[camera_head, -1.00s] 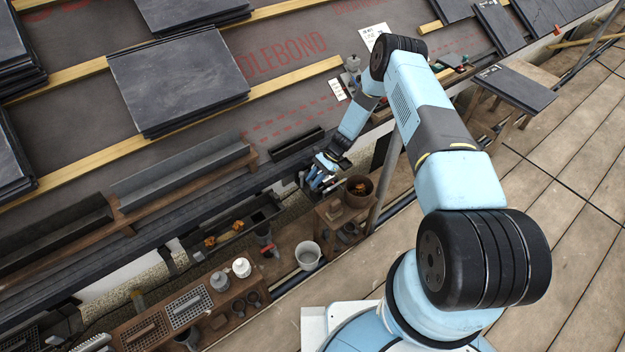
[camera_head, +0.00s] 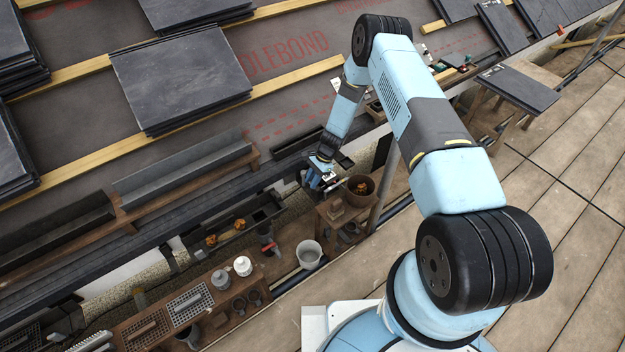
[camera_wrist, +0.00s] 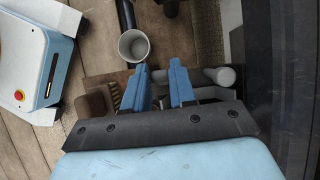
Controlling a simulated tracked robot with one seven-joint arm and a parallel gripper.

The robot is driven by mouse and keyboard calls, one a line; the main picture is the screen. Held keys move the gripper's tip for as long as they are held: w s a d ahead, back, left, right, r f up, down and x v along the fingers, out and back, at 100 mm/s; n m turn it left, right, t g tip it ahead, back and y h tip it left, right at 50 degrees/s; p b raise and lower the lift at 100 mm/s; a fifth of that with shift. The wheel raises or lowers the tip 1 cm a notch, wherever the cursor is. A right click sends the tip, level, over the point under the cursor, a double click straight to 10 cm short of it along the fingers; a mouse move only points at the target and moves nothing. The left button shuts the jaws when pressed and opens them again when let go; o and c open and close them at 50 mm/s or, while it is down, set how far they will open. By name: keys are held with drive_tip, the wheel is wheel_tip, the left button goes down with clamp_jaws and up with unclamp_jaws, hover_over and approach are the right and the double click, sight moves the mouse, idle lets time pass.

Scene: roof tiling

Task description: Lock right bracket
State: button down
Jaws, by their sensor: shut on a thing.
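My gripper (camera_head: 318,180) is low at the roof's eave, beside the right end of the gutter run, pointing down. In the wrist view its two blue fingers (camera_wrist: 161,82) stand a little apart, closed on a small grey part between them. This part seems to belong to the right bracket, but the fingers hide most of it. A grey rounded rod end (camera_wrist: 224,76) shows just right of the fingers. Whether the bracket is locked cannot be told.
A pale bucket (camera_head: 309,254) stands left of and below the gripper, and also shows in the wrist view (camera_wrist: 134,46). A brown pot (camera_head: 359,188) sits close on the right. A dark gutter tray (camera_head: 235,228) with orange bits lies to the left. Slates (camera_head: 180,80) are stacked on the roof.

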drive_tip(key=s+a+f+t+h, duration=0.3)
drive_tip(key=t+h, duration=0.5)
drive_tip(key=h, duration=0.4)
drive_tip(key=shift+s+a+f, duration=0.2)
drive_tip(key=shift+a+f, duration=0.35)
drive_tip(key=shift+f, duration=0.45)
idle(0.4)
drive_tip(key=shift+f+h, duration=0.1)
drive_tip(key=shift+h, duration=0.2)
drive_tip(key=c, duration=1.2)
unclamp_jaws()
drive_tip(key=shift+o, duration=1.4)
drive_tip(key=shift+a, duration=0.1)
drive_tip(key=shift+w, duration=0.1)
drive_tip(key=shift+a, duration=0.1)
drive_tip(key=v, duration=1.3)
drive_tip(key=shift+s+r, duration=0.3)
